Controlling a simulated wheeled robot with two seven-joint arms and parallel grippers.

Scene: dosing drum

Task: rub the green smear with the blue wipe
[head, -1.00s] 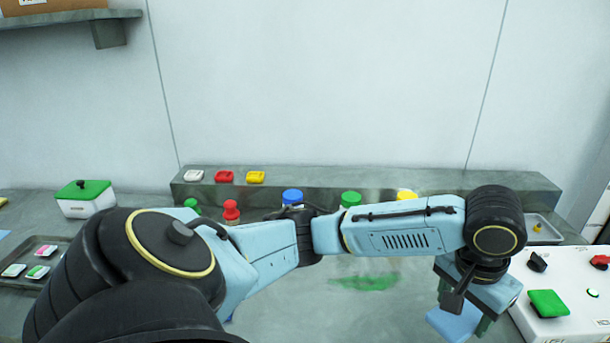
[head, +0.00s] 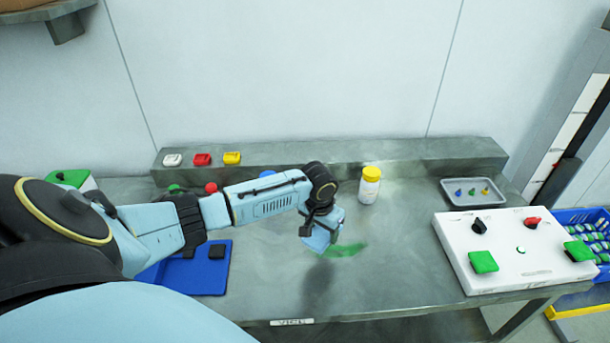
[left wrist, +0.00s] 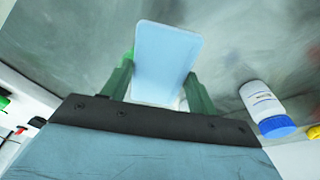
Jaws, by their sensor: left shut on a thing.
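The green smear (head: 346,249) lies on the grey bench top in the middle of the head view, and its left end is partly hidden by my left gripper. My left gripper (head: 320,238) is at the smear's left end, seen from above. In the left wrist view the pale blue wipe (left wrist: 168,55) is held flat between the two green fingers, which are shut on it. In the head view the wipe is hard to separate from the pale blue gripper. I cannot tell whether the wipe touches the bench. My right gripper is not in view.
A yellow-capped white bottle (head: 369,186) stands behind the smear. A white control box (head: 500,262) and a grey tray (head: 473,198) are on the right. A blue tray (head: 205,277) is at left. A blue-capped bottle (left wrist: 262,105) shows in the left wrist view.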

